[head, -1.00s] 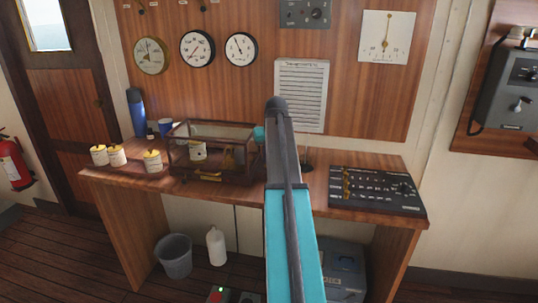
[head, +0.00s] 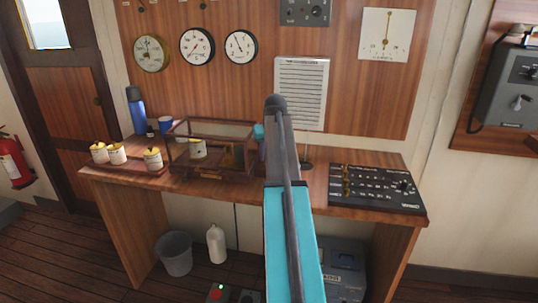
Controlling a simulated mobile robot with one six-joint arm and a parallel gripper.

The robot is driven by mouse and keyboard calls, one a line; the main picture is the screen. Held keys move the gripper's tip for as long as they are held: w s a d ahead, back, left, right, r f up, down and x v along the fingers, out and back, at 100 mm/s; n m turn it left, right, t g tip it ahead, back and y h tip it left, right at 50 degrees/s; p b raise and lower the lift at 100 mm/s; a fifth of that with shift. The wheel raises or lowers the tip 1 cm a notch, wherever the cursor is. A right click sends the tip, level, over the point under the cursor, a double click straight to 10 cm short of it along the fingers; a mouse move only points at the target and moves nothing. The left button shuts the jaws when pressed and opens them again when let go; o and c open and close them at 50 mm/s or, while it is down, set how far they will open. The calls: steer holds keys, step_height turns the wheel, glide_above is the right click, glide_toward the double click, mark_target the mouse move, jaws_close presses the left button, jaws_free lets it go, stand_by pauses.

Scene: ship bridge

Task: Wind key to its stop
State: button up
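A glazed case (head: 211,178) with a dark wooden frame stands on the desk. Inside it are a pale drum (head: 198,149) with a brass-coloured top and a brass mechanism (head: 229,156) at the right. I cannot make out a key; it may be too small or hidden. My arm rises through the middle of the picture and covers the area right of the case. A small teal part (head: 258,131) shows beside the arm, close to the case's right end. My gripper's fingers are hidden, so I cannot see what they touch.
Several pale drums with brass tops stand on a tray (head: 126,164) at the desk's left. A blue flask (head: 136,112) and blue cup (head: 166,126) stand behind. A black control panel (head: 376,187) lies at the right. A bin (head: 174,256) and white bottle (head: 216,244) are below.

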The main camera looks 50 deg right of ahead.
steer(key=b+v, duration=0.1)
steer(key=v, duration=1.2)
steer(key=shift+r, duration=0.35)
steer(key=shift+s+r, duration=0.1)
steer(key=shift+s, duration=0.05)
